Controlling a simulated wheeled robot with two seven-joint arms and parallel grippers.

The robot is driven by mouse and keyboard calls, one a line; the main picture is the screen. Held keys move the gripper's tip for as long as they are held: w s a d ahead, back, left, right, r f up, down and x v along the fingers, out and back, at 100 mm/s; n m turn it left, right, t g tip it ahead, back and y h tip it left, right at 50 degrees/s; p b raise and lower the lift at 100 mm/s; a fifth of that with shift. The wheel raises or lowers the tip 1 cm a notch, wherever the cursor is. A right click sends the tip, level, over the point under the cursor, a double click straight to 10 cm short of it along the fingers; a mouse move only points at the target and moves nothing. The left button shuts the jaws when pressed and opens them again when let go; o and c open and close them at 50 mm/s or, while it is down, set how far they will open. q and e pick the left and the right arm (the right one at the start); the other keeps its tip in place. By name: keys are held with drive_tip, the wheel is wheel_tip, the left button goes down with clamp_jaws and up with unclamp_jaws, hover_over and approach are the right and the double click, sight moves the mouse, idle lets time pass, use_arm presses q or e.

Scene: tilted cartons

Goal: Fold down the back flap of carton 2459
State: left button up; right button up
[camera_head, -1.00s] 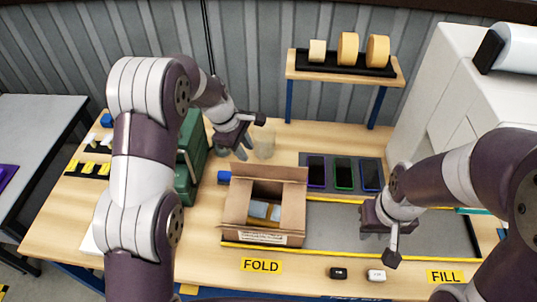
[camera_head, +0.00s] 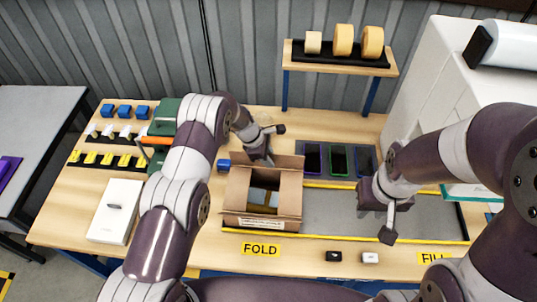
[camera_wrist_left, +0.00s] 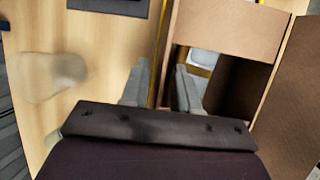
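The open brown carton (camera_head: 262,212) stands on the bench behind the FOLD label, with a white label on its front that is too small to read. Its back flap (camera_head: 285,161) stands up, and pale packets (camera_head: 262,197) lie inside. My left gripper (camera_head: 264,155) is at the back flap. In the left wrist view its fingers (camera_wrist_left: 162,85) are apart, one on each side of the flap's thin edge; contact cannot be told. A side flap (camera_wrist_left: 225,30) also shows there. My right gripper (camera_head: 376,218) is open and empty over the grey mat, right of the carton.
Several phones (camera_head: 338,160) lie on a tray behind the mat (camera_head: 330,212). A tape shelf (camera_head: 340,62) stands at the back. A black and a white small item (camera_head: 370,258) lie at the front. A white box (camera_head: 116,210) lies at the left.

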use_arm(q)
clamp_jaws()
idle(1.4)
